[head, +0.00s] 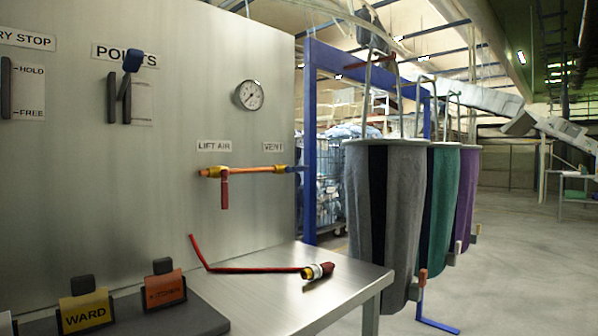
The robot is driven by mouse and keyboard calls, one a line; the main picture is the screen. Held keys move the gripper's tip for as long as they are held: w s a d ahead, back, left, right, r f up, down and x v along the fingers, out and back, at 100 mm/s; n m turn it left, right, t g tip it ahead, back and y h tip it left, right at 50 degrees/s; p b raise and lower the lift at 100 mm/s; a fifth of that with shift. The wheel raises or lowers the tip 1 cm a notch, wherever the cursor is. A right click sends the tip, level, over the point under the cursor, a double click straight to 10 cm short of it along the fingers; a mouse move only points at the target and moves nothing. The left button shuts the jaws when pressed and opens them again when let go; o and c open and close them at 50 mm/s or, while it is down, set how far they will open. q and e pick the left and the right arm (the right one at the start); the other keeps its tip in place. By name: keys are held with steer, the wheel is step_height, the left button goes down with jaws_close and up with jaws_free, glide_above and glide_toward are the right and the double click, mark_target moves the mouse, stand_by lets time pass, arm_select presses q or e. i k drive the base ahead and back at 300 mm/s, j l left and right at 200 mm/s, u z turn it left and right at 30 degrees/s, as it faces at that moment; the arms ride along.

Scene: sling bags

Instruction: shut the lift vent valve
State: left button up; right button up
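A horizontal orange pipe (245,169) with yellow fittings runs along the steel panel. Under the VENT label (273,147), the vent valve (283,169) is a small yellow fitting. A short red piece that looks like its handle (270,174) lies along the pipe, pointing left. Under the LIFT AIR label (214,146), another valve has a red handle (225,190) hanging straight down, across the pipe. A round gauge (249,95) sits above; its reading is too small to tell. Neither of my grippers is in view.
A red bent rod or hose (255,270) with a yellow and red end lies on the steel table (345,270) below the pipe. Grey, green and purple bags (385,215) hang at the right beside a blue post (310,140). WARD (85,312) and orange tag blocks stand front left.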

mark_target(305, 168)
steer(key=i+l+u, duration=0.35)
steer(key=l, duration=0.25)
steer(key=i+l+u, duration=0.4)
steer(key=l, duration=0.3)
